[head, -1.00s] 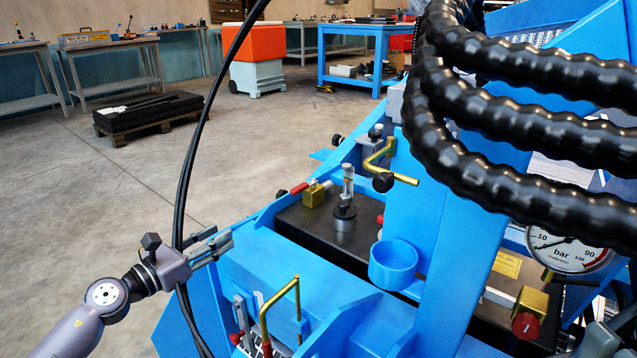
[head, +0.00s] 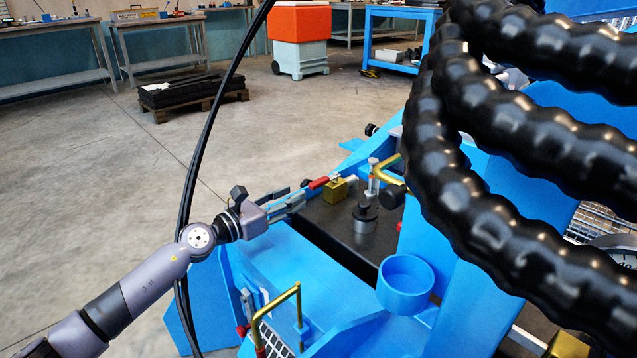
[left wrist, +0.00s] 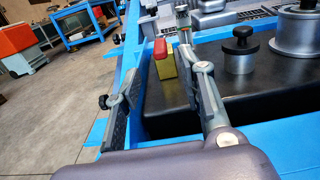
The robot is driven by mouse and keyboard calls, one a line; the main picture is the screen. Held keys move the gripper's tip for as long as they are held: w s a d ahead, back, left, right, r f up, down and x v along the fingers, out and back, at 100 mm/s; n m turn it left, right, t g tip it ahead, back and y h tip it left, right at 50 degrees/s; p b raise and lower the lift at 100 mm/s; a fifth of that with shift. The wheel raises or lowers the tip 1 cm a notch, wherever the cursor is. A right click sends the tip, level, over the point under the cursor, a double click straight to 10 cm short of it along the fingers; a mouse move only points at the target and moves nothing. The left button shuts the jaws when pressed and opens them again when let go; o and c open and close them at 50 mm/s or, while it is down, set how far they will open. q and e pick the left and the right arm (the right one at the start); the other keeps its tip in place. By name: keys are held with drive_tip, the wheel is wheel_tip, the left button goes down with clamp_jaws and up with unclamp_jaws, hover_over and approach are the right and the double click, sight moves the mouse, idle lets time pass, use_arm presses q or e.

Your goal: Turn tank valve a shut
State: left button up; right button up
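The likely tank valve a is a brass block (head: 336,190) with a red handle (head: 319,183), at the far left corner of the black tank (head: 325,222). The handle points left, toward my left gripper (head: 298,199). My right gripper is not in view.
Thick black corrugated hoses (head: 490,150) cover the right side. A blue cup (head: 405,284) and a bent brass pipe (head: 280,308) stand nearer me. A black-knobbed cap (head: 364,215) sits on the tank. A black cable (head: 203,130) hangs in front of the scene.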

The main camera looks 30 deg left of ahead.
sight(310, 187)
use_arm(q)
drive_tip(key=x, duration=0.9)
drive_tip(key=shift+w+d+b, duration=0.1)
drive_tip(key=shift+w+b, duration=0.2)
drive_tip(key=shift+w, duration=0.05)
drive_tip(key=shift+c, duration=0.4)
clamp_jaws()
